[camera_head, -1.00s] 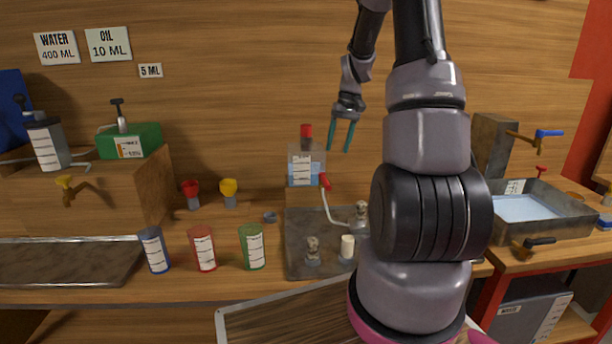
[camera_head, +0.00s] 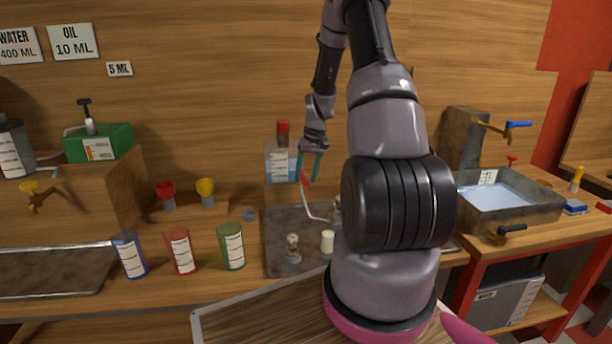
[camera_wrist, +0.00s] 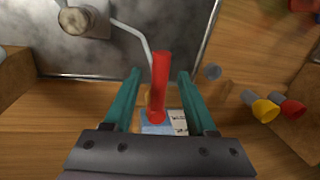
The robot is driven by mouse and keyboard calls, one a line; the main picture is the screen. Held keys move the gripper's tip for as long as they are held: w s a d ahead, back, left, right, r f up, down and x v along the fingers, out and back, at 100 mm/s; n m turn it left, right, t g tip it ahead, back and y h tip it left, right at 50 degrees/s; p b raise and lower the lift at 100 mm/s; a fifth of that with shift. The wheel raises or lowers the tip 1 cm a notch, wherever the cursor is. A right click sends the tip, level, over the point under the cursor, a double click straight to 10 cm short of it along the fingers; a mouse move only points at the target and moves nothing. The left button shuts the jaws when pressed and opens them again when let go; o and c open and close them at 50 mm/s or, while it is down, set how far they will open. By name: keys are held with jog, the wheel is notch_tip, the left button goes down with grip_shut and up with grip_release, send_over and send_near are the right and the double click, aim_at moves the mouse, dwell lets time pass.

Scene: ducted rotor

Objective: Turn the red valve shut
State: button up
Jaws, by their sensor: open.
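The red valve handle (camera_head: 304,177) is a short red bar at the upper end of a thin bent white pipe, in front of the bottle with blue liquid. In the wrist view the red handle (camera_wrist: 159,82) stands lengthwise between my two teal fingers, with space visible on both sides. My gripper (camera_head: 308,180) is open and points down at the handle. It also shows in the wrist view (camera_wrist: 160,75). I cannot tell whether either finger touches the handle. My arm hides part of the plate to the right.
The bottle (camera_head: 283,162) with a red cap stands just behind. A metal plate (camera_head: 278,262) bears small fittings below. Blue, red and green labelled cups (camera_head: 231,246) stand left. Red and yellow funnels (camera_head: 205,190) are behind them. A water basin (camera_head: 545,208) is at the right.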

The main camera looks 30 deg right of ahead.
grip_shut()
dwell(1.4)
